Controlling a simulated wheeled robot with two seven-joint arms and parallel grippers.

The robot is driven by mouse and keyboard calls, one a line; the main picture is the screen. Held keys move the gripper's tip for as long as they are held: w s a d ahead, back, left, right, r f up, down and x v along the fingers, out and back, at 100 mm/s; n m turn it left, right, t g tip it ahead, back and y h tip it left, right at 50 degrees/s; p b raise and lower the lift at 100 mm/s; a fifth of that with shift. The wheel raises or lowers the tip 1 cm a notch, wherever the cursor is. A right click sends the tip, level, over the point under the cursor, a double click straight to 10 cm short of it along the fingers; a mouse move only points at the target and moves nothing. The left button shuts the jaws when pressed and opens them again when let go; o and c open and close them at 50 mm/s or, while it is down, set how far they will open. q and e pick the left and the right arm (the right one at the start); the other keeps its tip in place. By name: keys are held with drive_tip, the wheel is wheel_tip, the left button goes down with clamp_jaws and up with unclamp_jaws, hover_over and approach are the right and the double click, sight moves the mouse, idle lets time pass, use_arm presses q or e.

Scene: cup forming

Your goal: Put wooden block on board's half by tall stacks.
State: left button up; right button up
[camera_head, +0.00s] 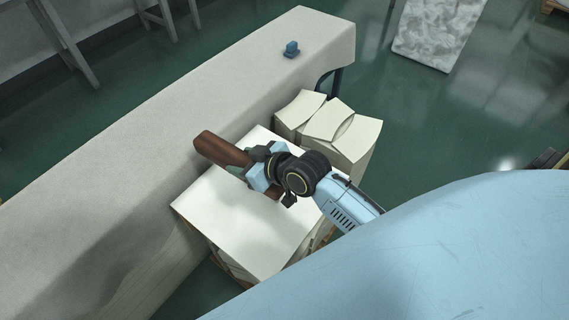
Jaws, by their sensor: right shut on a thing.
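The brown wooden block (222,151) is long and lies slantwise, its near end partly hidden by my right gripper (254,174). That gripper is shut on the block, over the upper part of the white board (240,232). I cannot tell whether the block touches the board or hangs just above it. The tall stacks (342,128) of cream sheets stand beyond the board's upper right edge, with curved top sheets. My arm hides part of the board's right side. My left gripper is not in view.
A long grey-white bench (120,165) runs diagonally along the board's left side. The lower half of the board is bare. Green floor (440,125) lies open to the right, with a marbled slab (440,28) at the top.

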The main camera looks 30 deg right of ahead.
drive_tip(key=d, duration=0.4)
drive_tip(key=w+d+f, duration=0.1)
drive_tip(key=d, duration=0.4)
drive_tip(key=w+d, duration=0.1)
drive_tip(key=d, duration=0.4)
drive_tip(key=shift+w+d+f, duration=0.15)
drive_tip(key=shift+w+f, duration=0.05)
wheel_tip(320, 180, down, 6)
drive_tip(key=shift+r+b, duration=0.2)
drive_tip(key=shift+b, duration=1)
wheel_tip(320, 180, down, 4)
drive_tip(key=shift+r+b, duration=0.15)
drive_tip(key=shift+b, duration=0.8)
drive_tip(key=shift+f, duration=0.2)
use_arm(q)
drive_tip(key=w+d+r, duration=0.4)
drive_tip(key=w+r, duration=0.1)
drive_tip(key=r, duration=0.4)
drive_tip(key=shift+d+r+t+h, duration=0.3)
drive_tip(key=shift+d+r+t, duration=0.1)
use_arm(e)
drive_tip(key=o, duration=1.4)
drive_tip(key=shift+f, duration=0.1)
drive_tip(key=shift+s, duration=0.1)
